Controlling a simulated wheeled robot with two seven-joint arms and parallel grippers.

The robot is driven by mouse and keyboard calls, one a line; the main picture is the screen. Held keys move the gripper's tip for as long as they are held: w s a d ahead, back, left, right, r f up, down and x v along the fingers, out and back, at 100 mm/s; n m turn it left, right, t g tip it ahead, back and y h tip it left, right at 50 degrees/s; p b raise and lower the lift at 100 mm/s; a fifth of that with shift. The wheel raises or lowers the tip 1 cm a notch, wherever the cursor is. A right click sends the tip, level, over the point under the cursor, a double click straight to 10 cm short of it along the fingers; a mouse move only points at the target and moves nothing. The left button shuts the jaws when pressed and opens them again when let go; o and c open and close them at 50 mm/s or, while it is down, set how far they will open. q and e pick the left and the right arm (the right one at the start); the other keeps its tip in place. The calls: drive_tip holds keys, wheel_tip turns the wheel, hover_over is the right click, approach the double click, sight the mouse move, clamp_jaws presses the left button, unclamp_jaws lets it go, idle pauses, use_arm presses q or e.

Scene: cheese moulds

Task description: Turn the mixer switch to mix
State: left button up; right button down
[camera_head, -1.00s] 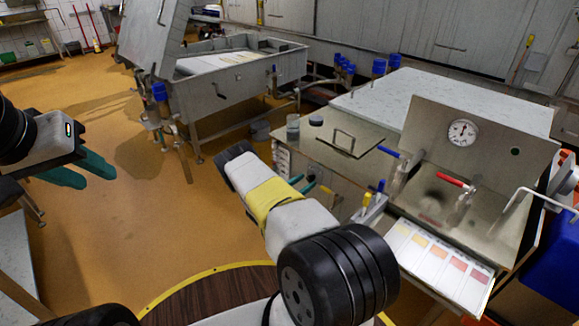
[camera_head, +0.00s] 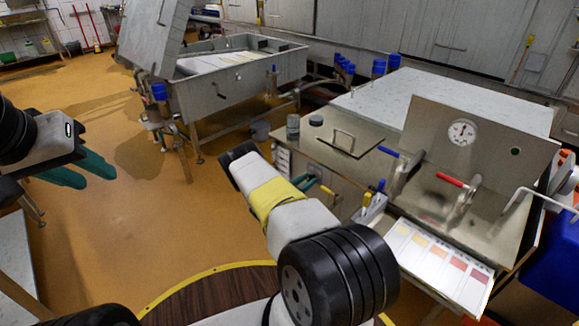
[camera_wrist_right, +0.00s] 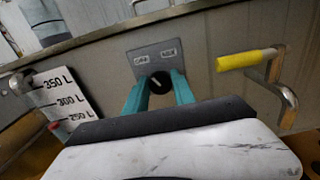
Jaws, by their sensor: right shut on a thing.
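The mixer switch is a dark round knob (camera_wrist_right: 160,83) on a grey plate (camera_wrist_right: 154,58) in the right wrist view. The plate has a label at each upper side; the right one appears to read MIX. My right gripper (camera_wrist_right: 160,92) has its teal fingers on either side of the knob and is shut on it. The knob's pointing direction is hard to tell. In the head view my right gripper (camera_head: 307,183) reaches the front of the steel vat (camera_head: 345,185), and its fingers are partly hidden. My left gripper (camera_head: 82,170) is open and empty over the floor at the left.
A yellow-handled lever (camera_wrist_right: 250,60) sits right of the switch plate, and a litre scale (camera_wrist_right: 68,105) is at its left. Another steel vat (camera_head: 235,90) stands behind.

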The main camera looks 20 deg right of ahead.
drive_tip(key=m, duration=1.1)
drive_tip(key=shift+s, duration=0.1)
drive_tip(key=shift+f+m, duration=0.1)
drive_tip(key=shift+m, duration=0.3)
idle(0.3)
drive_tip(key=c, duration=1.1)
unclamp_jaws()
drive_tip(key=v, duration=0.7)
drive_tip(key=shift+s+a, duration=0.15)
drive_tip(key=shift+a, duration=0.2)
